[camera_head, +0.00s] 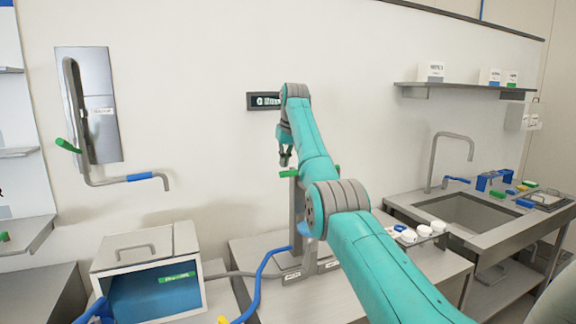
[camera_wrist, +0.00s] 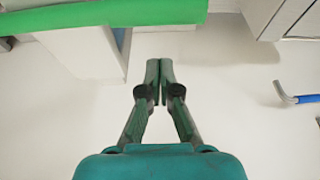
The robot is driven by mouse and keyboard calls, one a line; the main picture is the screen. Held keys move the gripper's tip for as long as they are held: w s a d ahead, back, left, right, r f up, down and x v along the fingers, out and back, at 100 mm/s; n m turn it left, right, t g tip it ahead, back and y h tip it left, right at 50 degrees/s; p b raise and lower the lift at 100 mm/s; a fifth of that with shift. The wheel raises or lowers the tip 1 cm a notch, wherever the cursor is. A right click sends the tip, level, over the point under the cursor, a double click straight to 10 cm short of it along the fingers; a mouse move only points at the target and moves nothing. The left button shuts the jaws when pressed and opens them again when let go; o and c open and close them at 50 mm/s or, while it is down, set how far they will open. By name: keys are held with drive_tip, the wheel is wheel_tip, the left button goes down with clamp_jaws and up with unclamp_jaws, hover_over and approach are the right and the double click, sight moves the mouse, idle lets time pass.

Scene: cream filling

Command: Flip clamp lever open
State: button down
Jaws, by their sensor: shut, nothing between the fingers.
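A green lever (camera_head: 291,173) sits at the top of a grey metal stand (camera_head: 297,215) on the middle bench; I take it to be the clamp lever. It shows large in the wrist view as a green bar (camera_wrist: 110,17) across the top left. My gripper (camera_head: 285,161) points down just above the lever in the head view. In the wrist view my gripper (camera_wrist: 160,68) has its fingertips together with nothing between them. The fingertips look apart from the green bar. My arm hides part of the stand and bench.
A steel box with a blue front (camera_head: 155,292) stands at the left. A bent pipe with a blue sleeve (camera_head: 140,178) and a green handle (camera_head: 67,145) are on the left wall. A blue hose (camera_head: 262,280) runs over the bench. A sink (camera_head: 470,213) is at right.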

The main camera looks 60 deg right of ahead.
drive_tip(key=shift+s+a+f, duration=0.2)
drive_tip(key=shift+s+a, duration=0.2)
drive_tip(key=shift+s, duration=0.25)
drive_tip(key=shift+s+a+f, duration=0.2)
drive_tip(key=shift+s+a, duration=0.2)
drive_tip(key=shift+s, duration=0.25)
drive_tip(key=shift+a, duration=0.1)
